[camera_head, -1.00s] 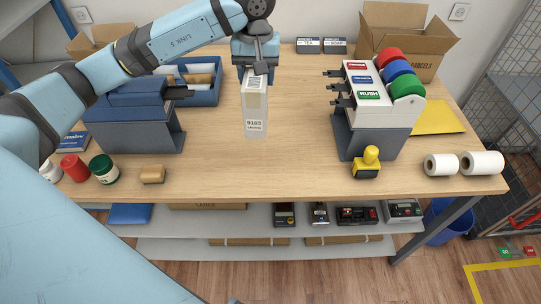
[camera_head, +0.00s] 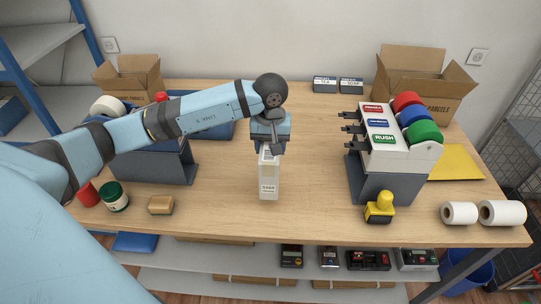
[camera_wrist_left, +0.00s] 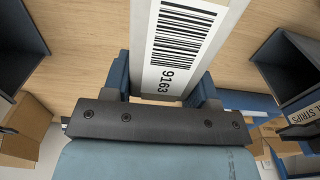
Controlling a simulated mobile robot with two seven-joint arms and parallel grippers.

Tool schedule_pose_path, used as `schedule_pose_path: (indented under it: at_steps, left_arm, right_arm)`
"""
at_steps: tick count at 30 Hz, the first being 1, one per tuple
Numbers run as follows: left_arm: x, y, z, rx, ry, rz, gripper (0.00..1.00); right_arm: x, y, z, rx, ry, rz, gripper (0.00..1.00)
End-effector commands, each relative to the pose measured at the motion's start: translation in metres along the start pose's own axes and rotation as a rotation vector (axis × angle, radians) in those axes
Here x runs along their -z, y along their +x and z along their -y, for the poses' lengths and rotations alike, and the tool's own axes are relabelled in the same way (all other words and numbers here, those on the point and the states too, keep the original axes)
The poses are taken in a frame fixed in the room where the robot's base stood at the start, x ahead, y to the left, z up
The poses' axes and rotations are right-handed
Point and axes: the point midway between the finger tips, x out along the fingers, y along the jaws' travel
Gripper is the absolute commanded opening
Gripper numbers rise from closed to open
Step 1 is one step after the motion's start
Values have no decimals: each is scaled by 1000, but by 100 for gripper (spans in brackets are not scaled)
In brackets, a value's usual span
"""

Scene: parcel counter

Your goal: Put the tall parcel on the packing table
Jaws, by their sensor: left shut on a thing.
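The tall parcel (camera_head: 269,181) is a narrow white box with a printed label, upright over the middle of the packing table (camera_head: 310,215). My left gripper (camera_head: 270,148) is shut on its upper part from above. In the left wrist view the parcel (camera_wrist_left: 182,45) stands between the fingers, with a barcode and the number 9163 facing the camera. I cannot tell whether its base touches the tabletop. My right gripper is not in view.
A tape dispenser with red, blue and green rolls (camera_head: 385,150) stands right of the parcel, a yellow-handled stamp (camera_head: 380,207) before it. An open carton (camera_head: 425,85) is back right. Bare tabletop surrounds the parcel.

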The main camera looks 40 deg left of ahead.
Motion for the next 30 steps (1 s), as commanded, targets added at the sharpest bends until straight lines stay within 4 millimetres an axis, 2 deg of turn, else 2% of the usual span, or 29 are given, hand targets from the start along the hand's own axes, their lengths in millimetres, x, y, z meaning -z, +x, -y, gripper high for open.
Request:
schedule_pose_path:
  at_steps: [9,21,22,24,25,30]
  left_arm:
    - [-1,39,0,1,-1,3,20]
    - [0,47,0,0,1,-1,20]
    - [0,46,0,1,1,0,58]
    - [0,45,0,1,1,0,74]
    - [0,45,0,1,1,0,79]
    - [0,45,0,1,1,0,79]
  right_arm:
    - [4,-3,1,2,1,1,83]
    - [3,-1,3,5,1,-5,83]
    - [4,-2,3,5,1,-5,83]
    - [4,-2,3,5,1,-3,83]
    - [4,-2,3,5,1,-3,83]
    - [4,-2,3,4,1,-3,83]
